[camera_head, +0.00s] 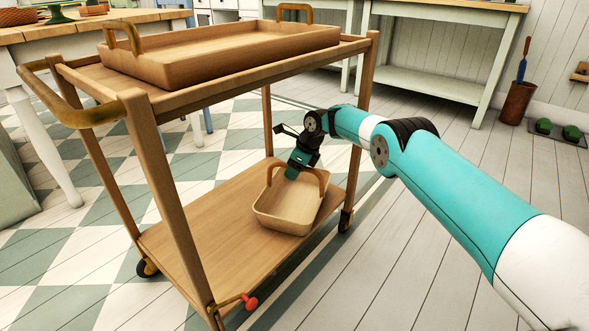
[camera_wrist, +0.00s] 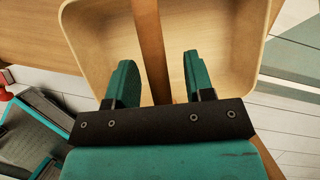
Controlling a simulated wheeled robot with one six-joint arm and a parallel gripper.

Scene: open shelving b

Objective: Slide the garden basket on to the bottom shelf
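The garden basket (camera_head: 287,212), a light wooden tray-like basket with brown arched handles, rests on the bottom shelf (camera_head: 200,238) of the wooden trolley, near its right end. It also shows in the wrist view (camera_wrist: 80,30). My gripper (camera_head: 292,174) reaches in from the right side of the trolley, down at the basket's handles. In the wrist view my gripper (camera_wrist: 158,82) has its two green fingers apart, with the brown handle (camera_wrist: 150,45) running between them and a gap on each side. The fingertips lie over the basket's inside.
The trolley's upper level carries a larger wooden tray (camera_head: 225,48) with handles. Trolley posts (camera_head: 172,200) stand around the bottom shelf. A red pedal (camera_head: 250,303) is low at the front. The left part of the bottom shelf is bare. A green bench (camera_head: 430,80) stands behind.

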